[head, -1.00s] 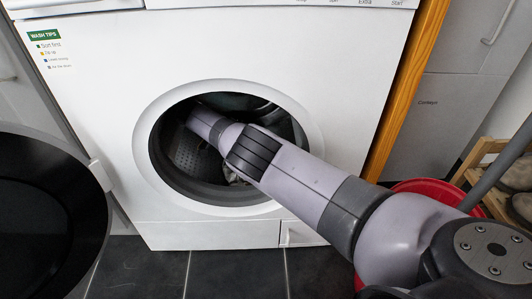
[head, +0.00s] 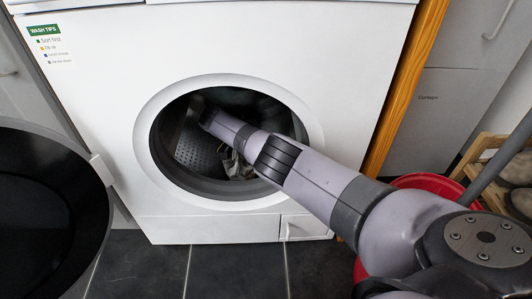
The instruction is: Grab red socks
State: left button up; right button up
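I see no red socks in the head view. The white washing machine (head: 100,130) stands open, and my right arm reaches from the lower right into its drum. My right gripper (head: 187,122) is a dark shape in the shadow at the drum's left side; its fingers are too dark to tell open from shut. A crumpled greyish-beige cloth (head: 236,166) lies low in the drum, partly behind my forearm. Part of the drum is hidden by the arm. My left gripper is not in view.
The round dark door (head: 45,215) is swung open at the left. A red bucket (head: 430,183) stands right of the machine, partly behind my arm. A wooden rack (head: 480,155) with footwear is at the far right. Dark floor tiles in front are clear.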

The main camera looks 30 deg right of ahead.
jog(key=c, duration=0.9)
jog(key=shift+r, duration=0.1)
jog(key=shift+c, duration=0.2)
